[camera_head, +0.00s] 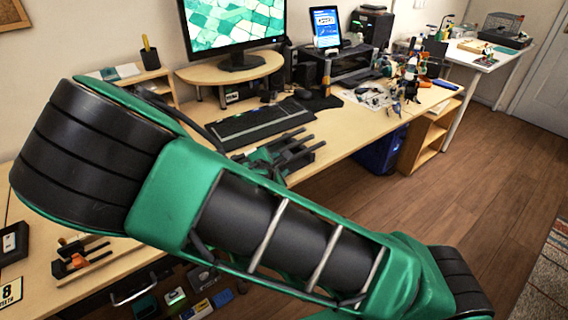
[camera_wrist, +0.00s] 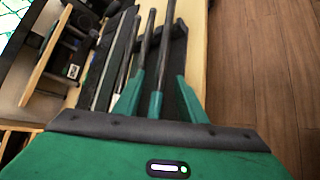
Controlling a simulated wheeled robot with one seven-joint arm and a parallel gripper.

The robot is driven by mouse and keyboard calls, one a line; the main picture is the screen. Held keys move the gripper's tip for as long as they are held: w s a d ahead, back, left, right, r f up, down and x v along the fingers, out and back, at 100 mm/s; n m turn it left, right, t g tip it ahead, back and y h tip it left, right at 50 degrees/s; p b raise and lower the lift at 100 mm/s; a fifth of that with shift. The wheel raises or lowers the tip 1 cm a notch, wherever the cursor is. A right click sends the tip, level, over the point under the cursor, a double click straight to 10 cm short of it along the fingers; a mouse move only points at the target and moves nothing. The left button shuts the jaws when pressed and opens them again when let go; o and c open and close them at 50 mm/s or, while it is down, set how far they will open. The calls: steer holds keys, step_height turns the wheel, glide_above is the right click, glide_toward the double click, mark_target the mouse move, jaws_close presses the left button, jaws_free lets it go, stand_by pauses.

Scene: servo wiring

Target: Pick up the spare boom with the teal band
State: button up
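In the wrist view several dark slender rods lie side by side along a black holder (camera_wrist: 176,50) near the desk's right edge. The middle rod (camera_wrist: 163,40) has a teal part (camera_wrist: 156,103) at its near end, which looks like the spare boom with the teal band. My gripper (camera_wrist: 158,92) has its teal fingers spread left and right of that part. I see a gap on the right side; contact on the left cannot be told. In the head view the dark rods and teal pieces (camera_head: 285,154) show just beyond my arm, which hides much of this spot.
A keyboard (camera_head: 260,123) lies behind the rods, with a monitor (camera_head: 236,28) on a riser (camera_head: 228,72) beyond. Small parts clutter the desk farther right (camera_head: 375,95). The desk's front edge is close to the holder, with open wooden floor (camera_head: 340,192) beside it.

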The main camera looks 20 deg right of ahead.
mark_target(283, 163)
steer(key=shift+x, duration=1.15)
jaws_close()
steer(key=shift+r, duration=0.1)
